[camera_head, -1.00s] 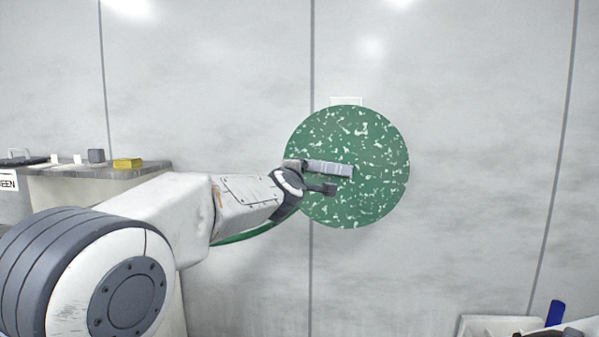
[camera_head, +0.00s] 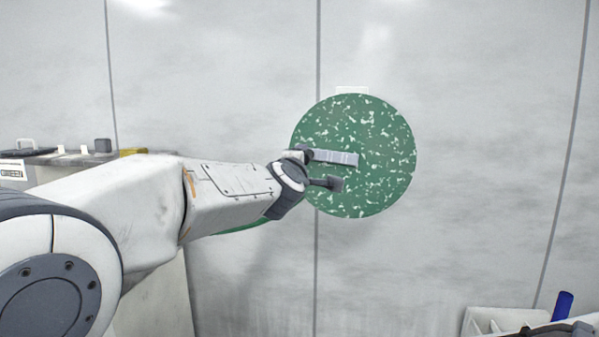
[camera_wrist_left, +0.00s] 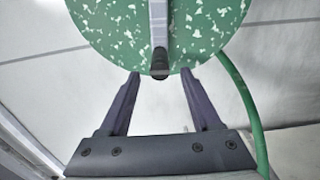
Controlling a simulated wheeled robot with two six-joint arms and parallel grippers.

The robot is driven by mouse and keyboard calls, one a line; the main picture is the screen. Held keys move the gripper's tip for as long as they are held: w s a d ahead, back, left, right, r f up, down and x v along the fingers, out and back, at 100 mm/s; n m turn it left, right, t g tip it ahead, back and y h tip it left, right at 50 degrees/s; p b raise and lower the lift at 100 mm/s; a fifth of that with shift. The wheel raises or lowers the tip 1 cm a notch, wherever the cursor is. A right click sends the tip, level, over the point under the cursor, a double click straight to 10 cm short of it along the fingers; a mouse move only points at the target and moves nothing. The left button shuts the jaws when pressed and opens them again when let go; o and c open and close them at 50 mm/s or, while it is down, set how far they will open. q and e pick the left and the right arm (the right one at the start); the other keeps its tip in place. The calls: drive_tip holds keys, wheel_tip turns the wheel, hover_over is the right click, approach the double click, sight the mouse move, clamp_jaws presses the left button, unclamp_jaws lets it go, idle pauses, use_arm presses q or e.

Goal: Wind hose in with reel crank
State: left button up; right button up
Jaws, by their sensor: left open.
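The reel is a green, white-flecked disc (camera_head: 385,135) on the wall, and it fills the top of the left wrist view (camera_wrist_left: 105,25). Its crank is a grey bar (camera_head: 335,157) reaching left from near the disc's middle. In the left wrist view the crank arm (camera_wrist_left: 158,20) ends in a dark knob (camera_wrist_left: 160,64). My left gripper (camera_wrist_left: 160,74) is open, its two fingers apart, with the knob in line with the gap at the fingertips; contact cannot be told. The green hose (camera_wrist_left: 243,95) hangs from the reel's right side there; part shows below my forearm (camera_head: 240,228).
A counter (camera_head: 75,158) at the left carries a yellow block (camera_head: 133,152) and small grey items. A pale bin (camera_head: 485,318) with a blue object (camera_head: 562,305) stands at the bottom right. The wall right of the reel is bare.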

use_arm(q)
drive_tip(key=v, duration=0.5)
drive_tip(key=shift+s, duration=0.25)
